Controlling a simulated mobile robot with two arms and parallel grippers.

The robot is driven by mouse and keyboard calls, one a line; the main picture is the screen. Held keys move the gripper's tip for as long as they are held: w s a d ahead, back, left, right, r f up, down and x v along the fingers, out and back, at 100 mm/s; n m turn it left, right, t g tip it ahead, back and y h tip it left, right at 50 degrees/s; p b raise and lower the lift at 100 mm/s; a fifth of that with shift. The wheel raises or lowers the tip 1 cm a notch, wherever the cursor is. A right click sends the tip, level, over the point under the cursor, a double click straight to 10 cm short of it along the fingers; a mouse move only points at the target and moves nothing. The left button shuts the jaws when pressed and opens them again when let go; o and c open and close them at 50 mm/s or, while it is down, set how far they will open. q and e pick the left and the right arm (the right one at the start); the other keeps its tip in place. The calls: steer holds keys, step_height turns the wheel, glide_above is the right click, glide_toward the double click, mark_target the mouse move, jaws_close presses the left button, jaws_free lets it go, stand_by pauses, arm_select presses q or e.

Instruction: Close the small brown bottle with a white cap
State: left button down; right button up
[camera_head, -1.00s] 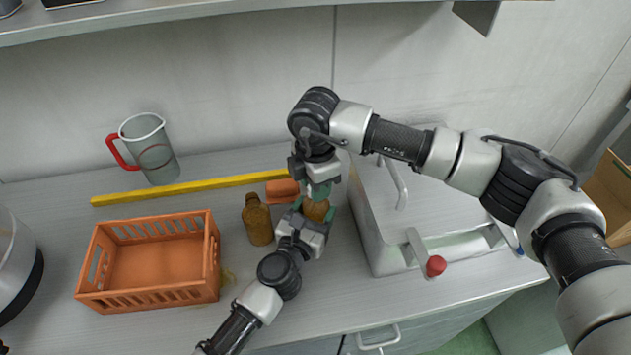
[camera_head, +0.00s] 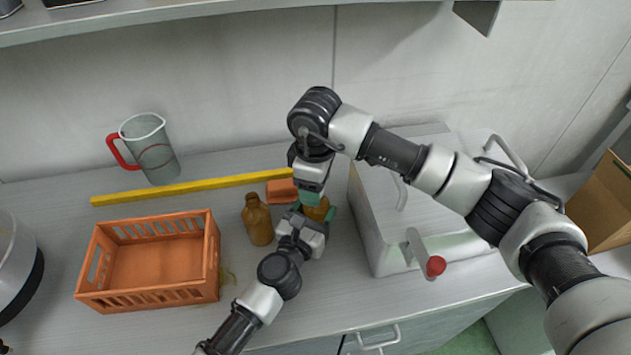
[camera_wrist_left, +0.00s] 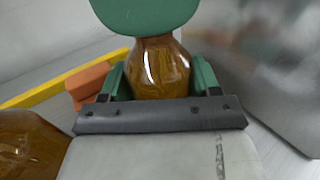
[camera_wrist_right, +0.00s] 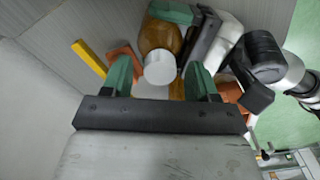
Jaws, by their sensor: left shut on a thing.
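The small brown bottle (camera_wrist_left: 160,68) stands upright on the counter, with my left gripper (camera_wrist_left: 162,82) shut around its body. In the head view its amber side (camera_head: 317,210) shows between the grippers. A white cap (camera_wrist_right: 160,68) is at the bottle's mouth in the right wrist view; I cannot tell how tightly it sits. My right gripper (camera_wrist_right: 160,72) points down over the cap, its fingers apart on either side with small gaps. In the left wrist view a green finger of it hides the bottle's top.
A second brown bottle (camera_head: 257,220) stands just left of my left gripper. An orange crate (camera_head: 90,262), an orange block (camera_head: 281,190), a yellow bar (camera_head: 180,188) and a jug with a red handle (camera_head: 152,150) lie further left and behind. A metal box (camera_head: 385,225) is close on the right.

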steer(key=shift+r, duration=2.25)
steer(key=shift+c, duration=0.2)
